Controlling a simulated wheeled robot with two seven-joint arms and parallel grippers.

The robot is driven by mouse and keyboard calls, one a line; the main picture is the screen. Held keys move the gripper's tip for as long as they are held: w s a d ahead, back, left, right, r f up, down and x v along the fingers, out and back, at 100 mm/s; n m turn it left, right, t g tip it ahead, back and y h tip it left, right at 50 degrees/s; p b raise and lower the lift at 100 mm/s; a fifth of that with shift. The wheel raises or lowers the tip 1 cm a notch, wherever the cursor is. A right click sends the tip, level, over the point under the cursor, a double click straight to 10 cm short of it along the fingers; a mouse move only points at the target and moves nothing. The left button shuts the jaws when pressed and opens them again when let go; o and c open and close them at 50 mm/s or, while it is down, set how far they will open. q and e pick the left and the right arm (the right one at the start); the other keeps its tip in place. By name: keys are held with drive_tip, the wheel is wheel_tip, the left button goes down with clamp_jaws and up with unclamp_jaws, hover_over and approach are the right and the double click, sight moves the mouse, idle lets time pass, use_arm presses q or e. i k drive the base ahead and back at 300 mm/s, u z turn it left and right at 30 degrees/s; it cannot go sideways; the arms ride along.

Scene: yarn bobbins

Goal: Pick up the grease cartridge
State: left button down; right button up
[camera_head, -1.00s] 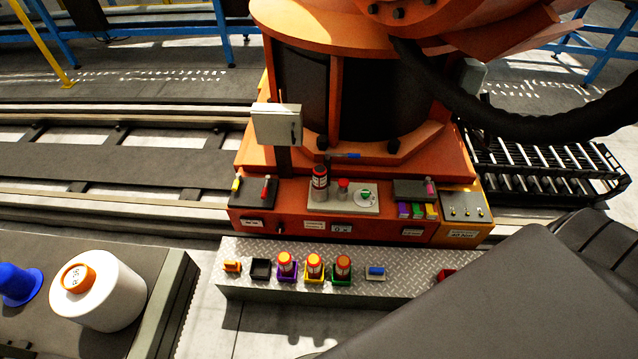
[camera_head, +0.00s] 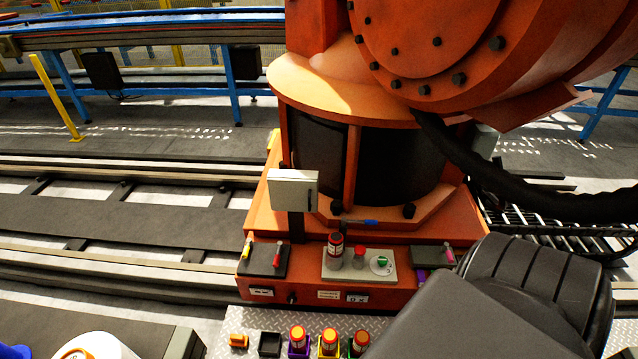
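Three orange-capped cartridges stand in small holders on the tread-plate step: one in a purple holder (camera_head: 298,340), one in a yellow holder (camera_head: 329,342) and one in a green holder (camera_head: 360,343). The bottom edge of the view cuts them off. I cannot tell which is the grease cartridge. A dark grey link of my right arm covers the lower right. Neither of my grippers is in view.
An empty black holder (camera_head: 270,344) and an orange piece (camera_head: 238,341) sit left of the cartridges. The panel bears a red button (camera_head: 359,254) and a green knob (camera_head: 382,262). A grey box (camera_head: 292,190) stands above. The large orange machine (camera_head: 345,90) rises behind, with a black hose.

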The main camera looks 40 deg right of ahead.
sight(336, 239)
drive_tip(key=z, duration=1.05)
